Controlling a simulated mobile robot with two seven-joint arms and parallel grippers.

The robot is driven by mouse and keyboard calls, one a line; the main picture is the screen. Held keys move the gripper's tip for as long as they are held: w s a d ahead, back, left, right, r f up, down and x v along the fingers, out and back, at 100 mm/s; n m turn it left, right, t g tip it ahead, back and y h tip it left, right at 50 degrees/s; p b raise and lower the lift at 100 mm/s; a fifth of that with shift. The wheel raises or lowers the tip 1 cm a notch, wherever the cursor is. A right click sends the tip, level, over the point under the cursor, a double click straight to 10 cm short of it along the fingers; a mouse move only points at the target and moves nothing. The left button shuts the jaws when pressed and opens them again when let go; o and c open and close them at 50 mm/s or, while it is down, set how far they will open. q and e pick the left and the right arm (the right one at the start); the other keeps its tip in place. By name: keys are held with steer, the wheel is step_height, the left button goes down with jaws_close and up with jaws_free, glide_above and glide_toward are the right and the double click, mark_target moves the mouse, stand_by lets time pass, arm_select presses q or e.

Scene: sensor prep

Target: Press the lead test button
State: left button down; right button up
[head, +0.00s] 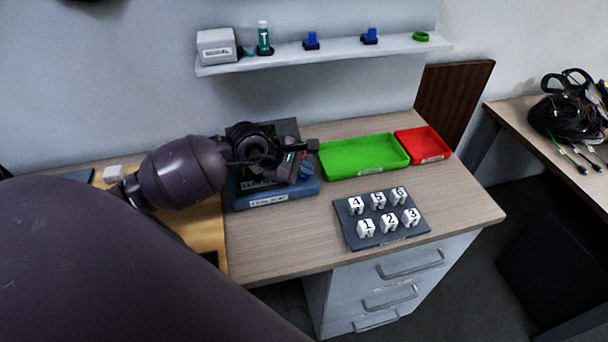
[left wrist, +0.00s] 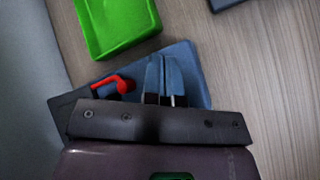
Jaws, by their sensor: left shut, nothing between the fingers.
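A blue device (head: 277,200) with a white label on its front edge stands on the wooden desk. My left arm and gripper (head: 302,168) are over it and hide most of its top, including any test button. In the left wrist view the gripper (left wrist: 164,62) is shut and empty, its two fingers side by side over the blue device (left wrist: 188,62). A red curved part (left wrist: 115,84) shows beside the fingers on the left. I cannot tell whether the fingertips touch the device. My right gripper is in neither view.
A green tray (head: 365,157) and a red tray (head: 424,145) stand right of the device. A dark board (head: 370,230) with several numbered white blocks lies in front. A shelf (head: 330,52) hangs behind.

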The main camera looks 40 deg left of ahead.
mark_target(303, 178)
arm_select(q)
steer(key=shift+f, duration=0.15)
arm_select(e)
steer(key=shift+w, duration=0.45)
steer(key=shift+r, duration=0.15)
arm_select(q)
steer(key=shift+r+p, duration=0.3)
steer(key=shift+r, duration=0.55)
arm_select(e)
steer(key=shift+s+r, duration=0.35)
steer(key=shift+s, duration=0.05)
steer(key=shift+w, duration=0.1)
arm_select(q)
steer(key=shift+r+p, duration=0.4)
step_height(303, 178, up, 2)
steer(key=shift+r+p, duration=0.1)
steer(key=shift+p, duration=0.5)
steer(key=shift+r+p, duration=0.6)
steer(key=shift+r, duration=0.45)
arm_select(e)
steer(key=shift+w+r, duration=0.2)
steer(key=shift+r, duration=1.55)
